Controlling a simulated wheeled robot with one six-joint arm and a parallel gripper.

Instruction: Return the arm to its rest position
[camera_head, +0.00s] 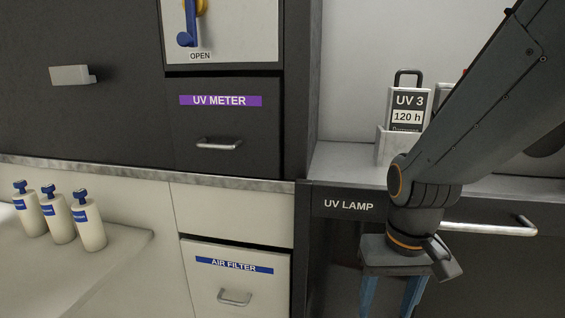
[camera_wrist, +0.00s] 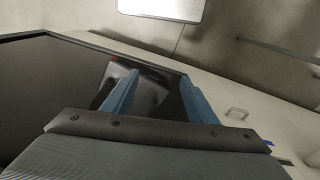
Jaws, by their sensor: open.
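My gripper (camera_head: 390,298) hangs at the lower right of the head view, pointing down in front of the dark UV LAMP drawer (camera_head: 335,228). Its two blue fingers stand apart with nothing between them; their tips are cut off by the frame's lower edge. In the wrist view my gripper (camera_wrist: 158,92) also shows its blue fingers spread, with a dark glossy surface (camera_wrist: 60,70) beyond them. My dark grey arm comes down from the upper right and covers part of the UV LAMP drawer and the shelf above it.
A UV 3 unit (camera_head: 407,103) marked 120 h stands in a holder (camera_head: 385,147) behind my wrist. The UV LAMP handle (camera_head: 490,228) sticks out right of it. UV METER (camera_head: 222,120) and AIR FILTER (camera_head: 235,285) drawers are shut. Several bottles (camera_head: 57,215) stand at left.

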